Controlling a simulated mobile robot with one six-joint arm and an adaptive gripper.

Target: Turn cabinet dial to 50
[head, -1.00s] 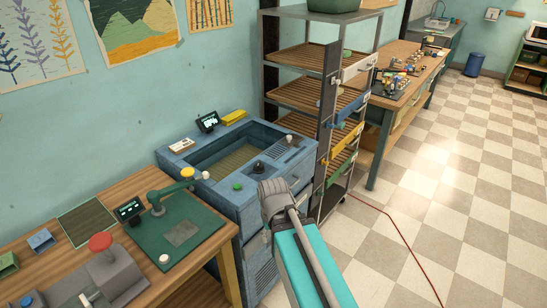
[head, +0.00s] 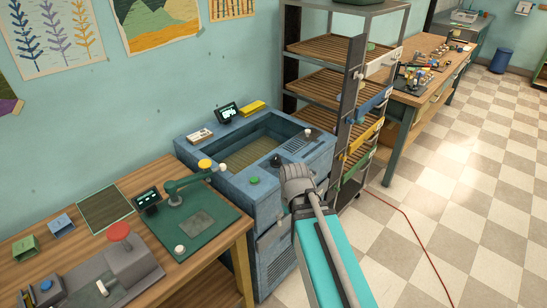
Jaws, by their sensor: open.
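The blue cabinet (head: 212,177) stands against the wall, with a sunken open basin in its top. A dark round dial (head: 276,161) sits on the cabinet top at the front right of the basin. A small black display (head: 228,112) with light markings stands at the cabinet's back edge; I cannot read it. My gripper (head: 294,178) is open and looks empty. It appears just in front of and to the right of the dial, near the cabinet's front edge. Its fingertips are mostly hidden behind its own body, and I cannot see it touching the dial.
A green button (head: 254,180) and a white-topped knob (head: 308,132) are also on the cabinet top. A wooden table (head: 225,242) with a green device stands at the left. A slatted shelf rack (head: 322,80) stands close on the right. The checkered floor at the right is clear except for a red cable (head: 420,232).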

